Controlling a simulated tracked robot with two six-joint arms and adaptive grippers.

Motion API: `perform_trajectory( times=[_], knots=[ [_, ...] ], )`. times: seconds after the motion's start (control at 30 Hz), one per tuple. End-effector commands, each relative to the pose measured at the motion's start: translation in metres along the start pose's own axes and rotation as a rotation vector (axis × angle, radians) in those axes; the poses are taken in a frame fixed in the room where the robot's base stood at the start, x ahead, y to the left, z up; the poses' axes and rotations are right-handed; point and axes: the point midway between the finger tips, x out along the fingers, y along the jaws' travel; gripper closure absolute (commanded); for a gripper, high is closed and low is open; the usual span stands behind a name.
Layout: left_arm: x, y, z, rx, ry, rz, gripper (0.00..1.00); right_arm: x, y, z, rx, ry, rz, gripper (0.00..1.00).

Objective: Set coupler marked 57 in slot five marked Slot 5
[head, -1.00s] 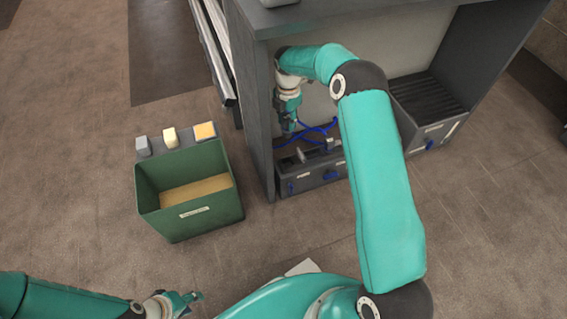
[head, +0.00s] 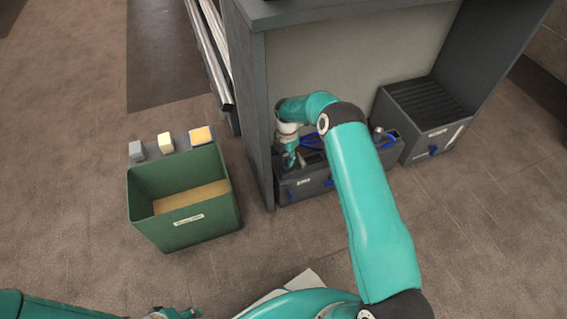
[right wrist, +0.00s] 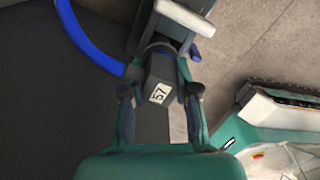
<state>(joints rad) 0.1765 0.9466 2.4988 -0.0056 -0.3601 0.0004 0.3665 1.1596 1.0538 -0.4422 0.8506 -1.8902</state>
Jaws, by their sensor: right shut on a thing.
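The dark grey coupler (right wrist: 156,120) with a white label reading 57 sits between the fingers of my right gripper (right wrist: 160,90) in the right wrist view. That gripper is shut on it. In the head view my right gripper (head: 290,160) is low over the left part of a dark grey slotted box (head: 325,186) with blue tabs. The coupler's far end is close to a grey piece with a white label (right wrist: 185,16); I cannot tell whether it is seated. No slot number is readable. My left gripper (head: 183,314) is cut off at the bottom edge.
The bench's left side panel (head: 257,120) stands beside the gripper. Blue cable (right wrist: 85,40) curves nearby. A ribbed dark box (head: 425,108) stands right. A green bin (head: 178,228) and several small blocks on a grey strip (head: 181,143) are at left.

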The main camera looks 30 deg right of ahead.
Motion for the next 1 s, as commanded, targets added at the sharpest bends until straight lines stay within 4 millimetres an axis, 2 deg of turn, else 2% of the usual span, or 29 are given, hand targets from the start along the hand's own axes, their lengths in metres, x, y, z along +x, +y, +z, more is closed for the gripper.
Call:
perform_trajectory(
  times=[0.03, 0.1, 0.47, 0.5, 0.63, 1.0],
  knots=[
    [0.0051, -0.0019, 0.0000, 0.000, 0.000, 0.000, 0.60, 0.0111, -0.0001, 0.0001, 0.000, 0.000, 0.000, 1.00],
    [0.0063, -0.0023, 0.0000, 0.000, 0.000, 0.000, 0.60, 0.0162, 0.0002, 0.0007, 0.001, -0.001, 0.001, 1.00],
    [0.0088, -0.0032, -0.0001, 0.000, 0.000, 0.000, 0.60, 0.0196, -0.0002, 0.0008, 0.001, -0.001, 0.001, 1.00],
    [0.0091, -0.0033, 0.0000, 0.000, 0.000, 0.000, 0.60, 0.0200, -0.0003, 0.0007, 0.001, 0.000, 0.001, 0.68],
    [0.0079, -0.0029, 0.0000, 0.000, 0.000, 0.000, 0.60, 0.0189, -0.0005, 0.0006, 0.001, 0.000, 0.000, 0.47],
    [0.0054, -0.0020, -0.0001, 0.000, 0.000, 0.000, 0.60, 0.0163, -0.0004, 0.0006, 0.001, 0.000, 0.000, 0.45]
  ],
)
